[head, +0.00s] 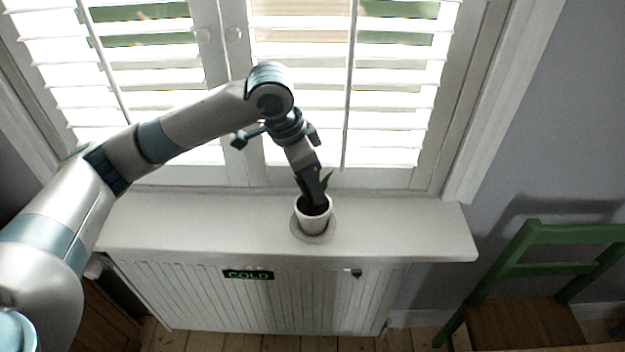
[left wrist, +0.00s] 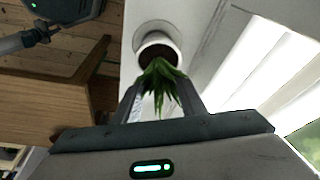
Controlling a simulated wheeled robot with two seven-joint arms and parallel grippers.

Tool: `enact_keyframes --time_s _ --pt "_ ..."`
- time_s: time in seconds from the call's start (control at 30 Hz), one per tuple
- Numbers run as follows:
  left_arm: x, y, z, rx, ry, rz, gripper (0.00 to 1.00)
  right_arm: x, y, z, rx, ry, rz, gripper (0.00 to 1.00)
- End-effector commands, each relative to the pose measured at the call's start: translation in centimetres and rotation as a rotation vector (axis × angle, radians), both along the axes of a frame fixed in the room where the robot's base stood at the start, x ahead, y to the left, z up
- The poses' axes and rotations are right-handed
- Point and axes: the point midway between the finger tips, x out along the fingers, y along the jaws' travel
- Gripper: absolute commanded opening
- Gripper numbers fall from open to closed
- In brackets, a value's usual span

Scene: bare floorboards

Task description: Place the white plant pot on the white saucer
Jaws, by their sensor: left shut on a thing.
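The white plant pot (head: 313,220) holds dark soil and a green plant (left wrist: 162,82). It looks upright over the white saucer (head: 299,232), which shows around its base on the white sill. I cannot tell whether the pot touches the saucer or hangs just above it. In the left wrist view the pot (left wrist: 158,41) shows beyond the leaves, with the saucer (left wrist: 146,29) behind it. My left gripper (head: 314,196) reaches down from above and is shut on the pot; leaves partly hide the grip. My right gripper is not in view.
The sill (head: 400,228) is clear on both sides of the pot. Shuttered windows (head: 400,90) stand close behind it. A ribbed radiator cover (head: 310,300) with a green "COLD" sign (head: 248,274) is below. A green chair (head: 530,268) stands at the right.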

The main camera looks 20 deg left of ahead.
Motion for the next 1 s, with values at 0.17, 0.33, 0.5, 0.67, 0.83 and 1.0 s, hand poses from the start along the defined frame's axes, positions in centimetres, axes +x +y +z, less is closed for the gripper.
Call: enact_keyframes --time_s 0.17,0.33,0.5,0.67,0.83,1.0 --pt "0.0 0.0 0.1 -0.001 -0.002 0.000 0.00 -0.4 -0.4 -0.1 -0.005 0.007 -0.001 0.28" --pt "0.0 0.0 -0.1 -0.001 -0.001 0.000 0.00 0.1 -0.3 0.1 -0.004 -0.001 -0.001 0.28" --pt "0.0 0.0 -0.3 0.000 0.000 0.000 0.56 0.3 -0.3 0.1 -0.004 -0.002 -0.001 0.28" --pt "0.0 0.0 -0.3 0.000 0.000 0.000 0.56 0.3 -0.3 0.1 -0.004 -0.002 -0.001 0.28" --pt "0.0 0.0 -0.1 0.000 -0.001 0.000 0.56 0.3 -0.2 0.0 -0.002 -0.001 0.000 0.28" --pt "-0.1 0.2 1.0 -0.002 -0.003 -0.001 0.56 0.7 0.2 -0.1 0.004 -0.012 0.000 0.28"
